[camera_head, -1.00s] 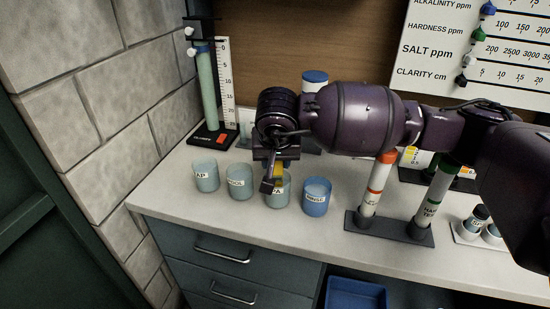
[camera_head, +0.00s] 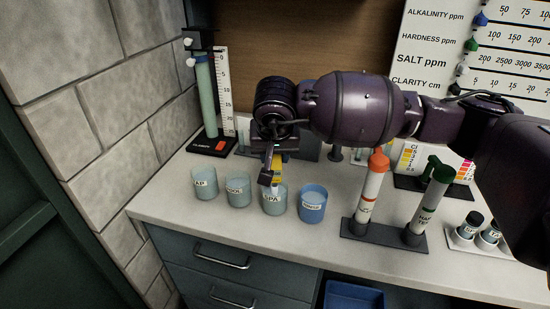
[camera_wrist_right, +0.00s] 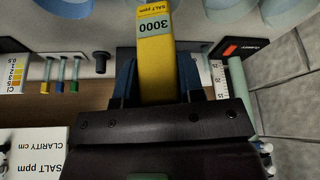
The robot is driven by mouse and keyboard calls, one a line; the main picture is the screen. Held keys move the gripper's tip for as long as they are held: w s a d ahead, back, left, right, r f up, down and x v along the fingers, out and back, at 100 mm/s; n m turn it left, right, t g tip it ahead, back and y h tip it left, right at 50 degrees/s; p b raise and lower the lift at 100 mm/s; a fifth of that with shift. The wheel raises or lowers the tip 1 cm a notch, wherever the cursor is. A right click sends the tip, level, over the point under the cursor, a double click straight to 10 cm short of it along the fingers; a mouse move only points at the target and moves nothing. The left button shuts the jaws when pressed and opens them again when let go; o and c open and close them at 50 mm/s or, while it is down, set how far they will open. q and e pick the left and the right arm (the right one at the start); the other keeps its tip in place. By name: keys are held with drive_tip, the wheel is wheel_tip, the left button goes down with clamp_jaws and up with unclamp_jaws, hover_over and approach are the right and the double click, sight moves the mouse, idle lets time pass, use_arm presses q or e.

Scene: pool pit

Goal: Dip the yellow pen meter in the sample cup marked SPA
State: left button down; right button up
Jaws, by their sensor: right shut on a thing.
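My right gripper (camera_head: 272,166) is shut on the yellow pen meter (camera_head: 277,170) above the row of cups. In the right wrist view the pen meter (camera_wrist_right: 155,55) sits between the fingers, its display reading 3000 under SALT ppm. The pen points down at the sample cup marked SPA (camera_head: 274,205). Its pale lower end shows at the cup's mouth; I cannot tell how deep it reaches. The cup stands upright on the counter. My left gripper is not in view.
Cups marked TAP (camera_head: 205,184) and POOL (camera_head: 237,190) stand left of SPA, a blue rinse cup (camera_head: 312,204) right. A rack (camera_head: 384,234) holds orange- and green-capped tubes. A tall tube (camera_head: 207,95) stands behind. The counter front (camera_head: 235,228) is clear.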

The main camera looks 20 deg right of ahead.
drive_tip(key=shift+r+p, duration=0.35)
drive_tip(key=shift+r, duration=0.75)
drive_tip(key=shift+r+p, duration=0.65)
drive_tip(key=shift+r, duration=1.05)
drive_tip(key=shift+f, duration=0.1)
